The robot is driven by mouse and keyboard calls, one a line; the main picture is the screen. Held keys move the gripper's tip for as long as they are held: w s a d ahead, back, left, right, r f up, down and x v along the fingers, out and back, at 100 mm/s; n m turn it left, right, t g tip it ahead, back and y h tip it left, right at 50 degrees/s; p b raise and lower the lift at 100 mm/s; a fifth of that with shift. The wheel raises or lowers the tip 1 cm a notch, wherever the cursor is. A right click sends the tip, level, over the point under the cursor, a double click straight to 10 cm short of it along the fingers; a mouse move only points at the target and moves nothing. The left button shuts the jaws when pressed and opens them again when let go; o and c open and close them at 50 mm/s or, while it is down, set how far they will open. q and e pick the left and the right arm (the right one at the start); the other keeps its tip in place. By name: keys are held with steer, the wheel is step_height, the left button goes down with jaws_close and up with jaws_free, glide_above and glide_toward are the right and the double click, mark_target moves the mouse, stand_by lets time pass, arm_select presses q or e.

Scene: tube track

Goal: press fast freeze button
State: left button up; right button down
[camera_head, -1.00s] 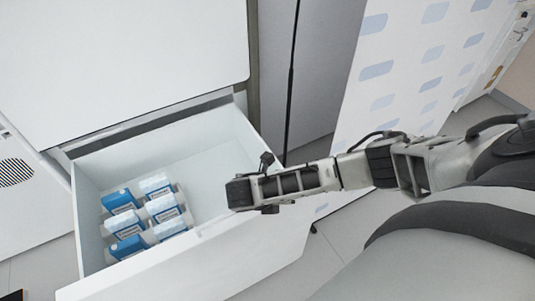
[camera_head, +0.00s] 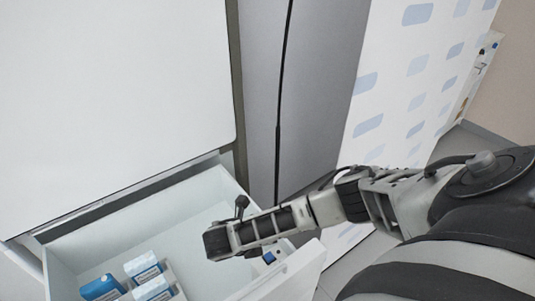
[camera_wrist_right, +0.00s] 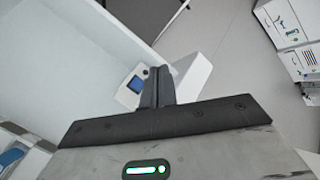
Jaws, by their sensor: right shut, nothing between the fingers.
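The open white freezer drawer (camera_head: 85,247) pulls out from under a white front. A small control panel with a blue screen (camera_head: 268,257) sits at the drawer's right corner, partly behind my right arm. In the right wrist view the blue screen (camera_wrist_right: 136,85) and a small dark round spot beside it show just left of my fingers. I cannot tell which part is the fast freeze button. My right gripper (camera_wrist_right: 160,82) is shut and empty, close to the panel; contact cannot be told. In the head view the right gripper (camera_head: 214,243) is over the drawer. My left gripper is out of view.
Blue and white boxes (camera_head: 142,268) lie in the drawer at the lower left. A grey cabinet door (camera_head: 310,100) and a white panel with blue patches (camera_head: 405,85) stand behind. Grey floor (camera_head: 338,275) shows beside the drawer.

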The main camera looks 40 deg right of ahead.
steer(key=b, duration=0.5)
glide_above(266, 259)
step_height(266, 259, down, 7)
steer(key=shift+f, duration=0.1)
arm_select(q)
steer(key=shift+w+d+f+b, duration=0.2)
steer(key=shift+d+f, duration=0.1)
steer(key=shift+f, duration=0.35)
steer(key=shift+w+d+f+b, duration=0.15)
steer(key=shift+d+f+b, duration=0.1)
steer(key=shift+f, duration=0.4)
arm_select(e)
steer(key=shift+f, duration=0.85)
steer(key=shift+s+f, duration=0.1)
steer(key=shift+f, duration=0.05)
steer(key=shift+f, duration=0.3)
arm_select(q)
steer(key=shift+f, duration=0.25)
arm_select(e)
steer(key=shift+f, duration=0.4)
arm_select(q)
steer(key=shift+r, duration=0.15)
arm_select(e)
steer(key=shift+r, duration=0.15)
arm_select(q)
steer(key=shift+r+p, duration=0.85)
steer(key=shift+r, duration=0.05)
arm_select(e)
steer(key=shift+r, duration=0.75)
